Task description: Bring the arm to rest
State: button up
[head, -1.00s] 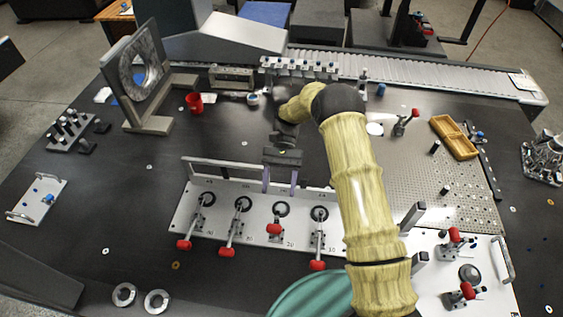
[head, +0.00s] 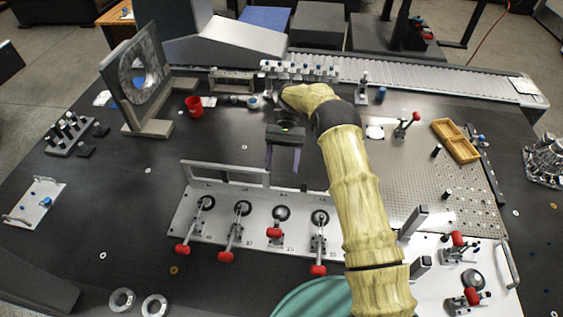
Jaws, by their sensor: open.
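My gripper (head: 283,160) hangs at the end of my yellow, bark-textured arm, above the middle of the dark table (head: 130,220). Its two purple-grey fingers are spread apart with nothing between them. It is just behind the white plate (head: 187,213) that carries a row of red-handled toggle clamps. The fingertips point toward the plate's back edge; I cannot tell their exact height above the table. My arm reaches from the lower right up and over to the gripper, hiding part of the plate's right side.
A grey upright frame with a round opening (head: 113,82) and a red mug (head: 194,106) stand at the back left. A yellow tray (head: 455,141) lies on the perforated plate (head: 400,180) at right. A roller conveyor (head: 440,80) runs along the back.

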dwell(0.3)
jog(key=s+d+r+t+p, duration=0.1)
jog(key=s+d+r+t, duration=0.5)
jog(key=s+d+t, duration=0.1)
jog(key=s+d+r+t+p, duration=0.2)
jog(key=s+d+r+t, duration=0.3)
jog(key=s+d+t, duration=0.3)
jog(key=s+d, duration=0.2)
jog(key=d, duration=0.1)
jog(key=shift+d+r+n+h, duration=0.25)
jog(key=shift+r+n+h, duration=0.15)
